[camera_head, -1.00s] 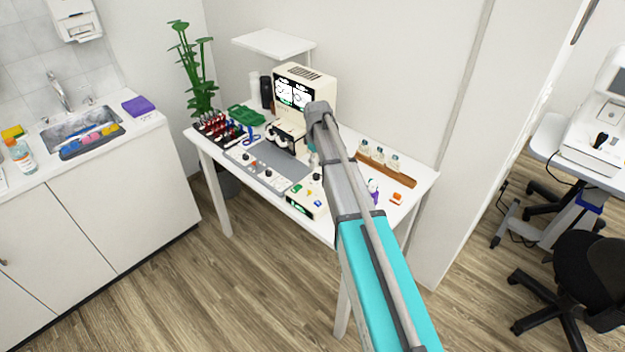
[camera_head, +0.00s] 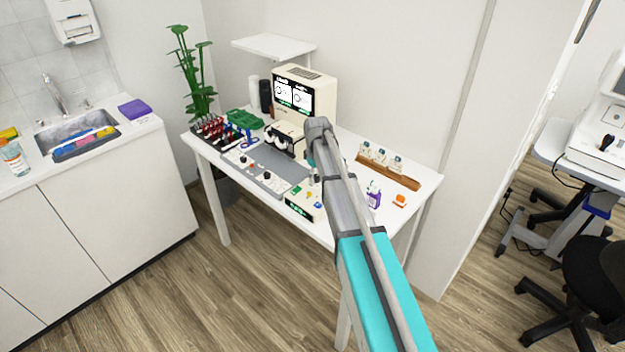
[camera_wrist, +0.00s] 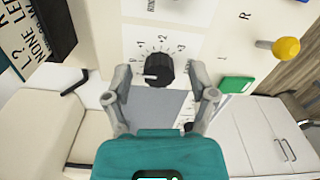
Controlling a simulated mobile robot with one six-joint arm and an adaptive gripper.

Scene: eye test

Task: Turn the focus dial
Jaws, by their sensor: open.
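The focus dial is a black round knob (camera_wrist: 158,70) with a white pointer mark, on a pale panel printed with a scale of numbers such as +1, +2 and +3. In the wrist view my open gripper (camera_wrist: 161,76) has one finger on each side of the dial, with visible gaps between fingers and knob. The pointer is turned to the left. In the head view my arm reaches over the white table (camera_head: 399,200), and my fingers and the dial cannot be made out clearly there.
A yellow-tipped lever (camera_wrist: 285,48) and a green block (camera_wrist: 237,89) are right of the dial. A cream device with a screen (camera_head: 318,90) stands at the table's back. A wooden bottle rack (camera_head: 400,179) and a purple-labelled bottle (camera_head: 374,196) are right of my arm.

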